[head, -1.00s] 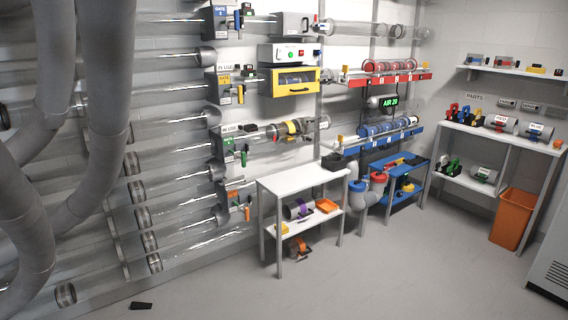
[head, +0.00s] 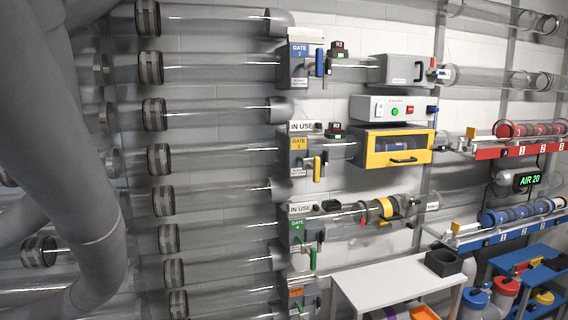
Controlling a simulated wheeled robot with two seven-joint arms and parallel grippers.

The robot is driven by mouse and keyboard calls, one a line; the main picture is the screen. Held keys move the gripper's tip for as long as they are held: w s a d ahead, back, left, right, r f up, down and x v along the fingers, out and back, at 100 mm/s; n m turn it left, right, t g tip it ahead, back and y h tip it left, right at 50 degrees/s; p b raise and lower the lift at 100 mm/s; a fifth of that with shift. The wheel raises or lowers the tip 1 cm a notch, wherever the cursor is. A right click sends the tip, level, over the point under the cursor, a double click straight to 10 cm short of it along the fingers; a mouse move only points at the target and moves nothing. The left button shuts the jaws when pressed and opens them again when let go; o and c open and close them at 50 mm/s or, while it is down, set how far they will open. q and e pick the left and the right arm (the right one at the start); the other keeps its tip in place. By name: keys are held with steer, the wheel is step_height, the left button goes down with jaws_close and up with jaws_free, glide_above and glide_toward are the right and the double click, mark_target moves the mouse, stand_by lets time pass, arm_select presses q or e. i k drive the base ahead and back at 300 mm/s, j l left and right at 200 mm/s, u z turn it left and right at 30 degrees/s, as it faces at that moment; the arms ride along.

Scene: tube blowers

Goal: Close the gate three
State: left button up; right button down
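Several gate boxes stand in a column on the wall tubes. The yellow-labelled gate (head: 299,151), whose number is too small to read surely, is in the middle under an "IN USE" sign. Its yellow handle (head: 317,169) hangs down at the right side of the box. Above it is the blue-labelled gate (head: 299,62) with a blue handle (head: 320,62). Below it is the green-labelled gate (head: 297,232) with a green handle (head: 313,260). An orange-labelled gate (head: 296,294) is partly cut off at the bottom. Neither gripper is in view.
Thick grey pipes (head: 60,150) fill the left foreground. A yellow-fronted box (head: 397,147) sits right of the yellow gate, below a white panel with buttons (head: 394,108). A white table (head: 395,286) stands at the lower right. Red (head: 520,148) and blue (head: 510,235) racks hold canisters.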

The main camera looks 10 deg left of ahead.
mark_target(314, 163)
steer(key=i+l+u, duration=0.7)
steer(key=i, duration=0.2)
